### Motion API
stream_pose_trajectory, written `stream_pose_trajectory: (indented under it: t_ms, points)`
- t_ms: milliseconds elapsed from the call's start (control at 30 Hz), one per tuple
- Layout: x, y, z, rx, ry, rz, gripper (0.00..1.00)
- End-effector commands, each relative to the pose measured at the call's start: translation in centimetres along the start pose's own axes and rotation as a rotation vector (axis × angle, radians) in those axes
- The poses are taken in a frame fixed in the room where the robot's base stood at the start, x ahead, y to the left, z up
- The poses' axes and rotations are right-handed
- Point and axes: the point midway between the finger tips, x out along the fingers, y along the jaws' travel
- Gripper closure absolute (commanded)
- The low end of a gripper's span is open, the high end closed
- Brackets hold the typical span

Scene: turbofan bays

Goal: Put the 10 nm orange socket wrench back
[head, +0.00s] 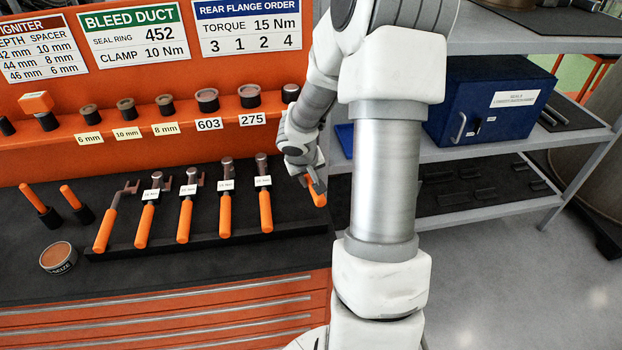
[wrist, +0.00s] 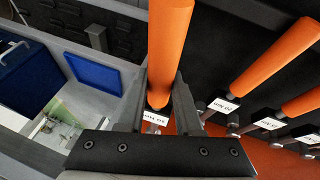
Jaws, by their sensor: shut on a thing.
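My gripper (head: 308,182) is shut on an orange-handled socket wrench (head: 318,192). It holds it at the right end of the black tool rack (head: 150,243), partly hidden by my arm. In the wrist view my gripper (wrist: 160,90) has a finger on each side of the wrench's orange handle (wrist: 170,45). A small white label shows between the fingers, too blurred to read surely. The head view does not show whether the wrench touches the rack. Several similar orange-handled tools (head: 226,212) lie in the rack to the left, most with white labels.
An orange shelf (head: 60,138) with sockets and labels stands behind the rack. A tin (head: 58,257) sits at the front left. On the right, grey shelving (head: 545,135) holds a blue cabinet (head: 485,100). A blue panel (wrist: 92,74) shows in the wrist view.

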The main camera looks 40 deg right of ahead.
Motion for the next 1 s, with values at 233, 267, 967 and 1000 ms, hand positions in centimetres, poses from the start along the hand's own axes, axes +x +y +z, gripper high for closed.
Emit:
stream_pose_trajectory:
  t_ms: [233, 267, 967, 1000]
  points:
    - [1.6, -0.5, 0.6, 0.000, 0.002, 0.001, 1.00]
    - [1.8, -0.5, 0.6, 0.000, 0.003, 0.001, 1.00]
    - [3.7, -1.1, 1.4, 0.001, 0.003, 0.001, 1.00]
    - [3.8, -1.1, 1.4, 0.001, 0.003, 0.001, 1.00]
